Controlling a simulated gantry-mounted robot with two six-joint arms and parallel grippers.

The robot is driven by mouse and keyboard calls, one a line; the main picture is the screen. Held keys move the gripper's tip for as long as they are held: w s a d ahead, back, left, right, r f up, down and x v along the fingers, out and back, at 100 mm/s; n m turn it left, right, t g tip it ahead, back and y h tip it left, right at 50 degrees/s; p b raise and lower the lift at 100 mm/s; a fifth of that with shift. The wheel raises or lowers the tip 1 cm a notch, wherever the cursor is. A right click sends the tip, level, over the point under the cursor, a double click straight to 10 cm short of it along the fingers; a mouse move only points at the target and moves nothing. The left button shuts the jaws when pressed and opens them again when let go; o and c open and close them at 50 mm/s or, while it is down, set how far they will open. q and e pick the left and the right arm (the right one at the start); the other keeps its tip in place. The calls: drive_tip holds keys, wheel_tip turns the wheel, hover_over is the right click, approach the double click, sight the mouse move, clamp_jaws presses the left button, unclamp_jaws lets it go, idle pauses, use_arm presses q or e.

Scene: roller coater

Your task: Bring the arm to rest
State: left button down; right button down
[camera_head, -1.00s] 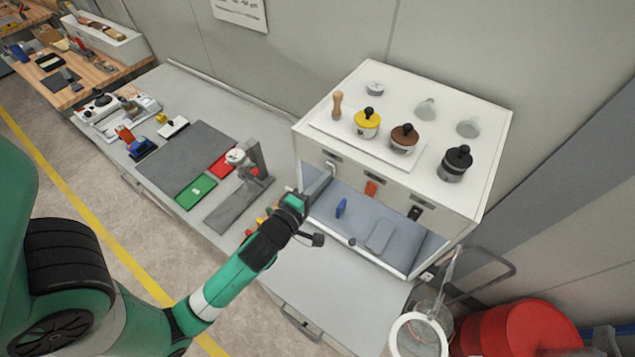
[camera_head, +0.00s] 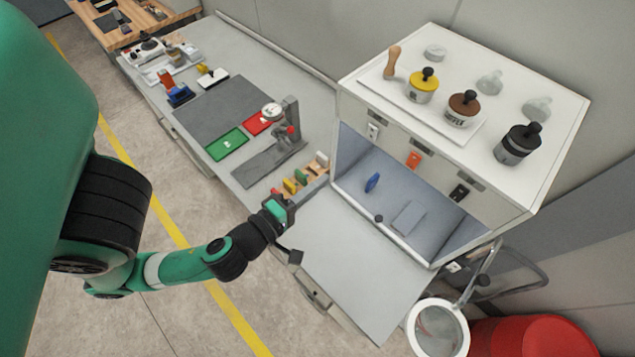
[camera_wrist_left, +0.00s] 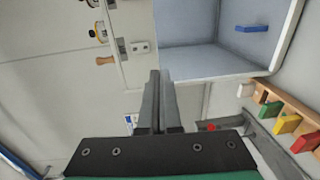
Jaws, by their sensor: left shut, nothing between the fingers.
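My left arm comes in from the left, bent low along the front of the grey bench (camera_head: 345,260). Its gripper (camera_head: 287,203) is near the bench's front edge, in front of a rack of coloured pieces. The left wrist view shows the two grey fingers (camera_wrist_left: 160,78) together, with nothing between them. Beyond them in that view are the opening and front panel of a white cabinet (camera_wrist_left: 205,58). My right gripper is in neither view.
The white cabinet (camera_head: 350,95) stands at the back right, carrying several jars. A wooden rack (camera_head: 318,180) and a grey stand (camera_head: 290,130) are beside the gripper. A round white-rimmed container (camera_head: 412,335) and red drum (camera_head: 530,338) stand at lower right.

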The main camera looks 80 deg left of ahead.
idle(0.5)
use_arm(q)
drive_tip(key=w+d+r+n+t+y+p, duration=0.1)
drive_tip(key=w+r+t+p, duration=0.3)
drive_tip(key=r, duration=0.9)
drive_tip(key=w+d+r+n+t+p, duration=0.15)
drive_tip(key=w+r, duration=0.45)
drive_tip(key=r, duration=0.7)
drive_tip(key=w+d+r+t+y+p, duration=0.1)
drive_tip(key=w+r+t+p, duration=0.3)
drive_tip(key=r, duration=0.8)
drive_tip(key=d+r+m+t+h, duration=0.1)
drive_tip(key=d+r+m+h, duration=0.2)
drive_tip(key=r+m, duration=0.3)
drive_tip(key=d+r+m+t+h, duration=0.1)
drive_tip(key=d+r+m+h, duration=0.3)
drive_tip(key=m, duration=0.8)
drive_tip(key=d+r+m+t+h, duration=0.2)
drive_tip(key=d+r+m+h, duration=0.1)
drive_tip(key=r+m+h, duration=0.3)
wheel_tip(320, 180, up, 2)
drive_tip(key=m, duration=0.4)
drive_tip(key=shift+d+r+h+p, duration=0.2)
drive_tip(key=shift+d+h+p, duration=0.1)
drive_tip(key=shift+w, duration=0.1)
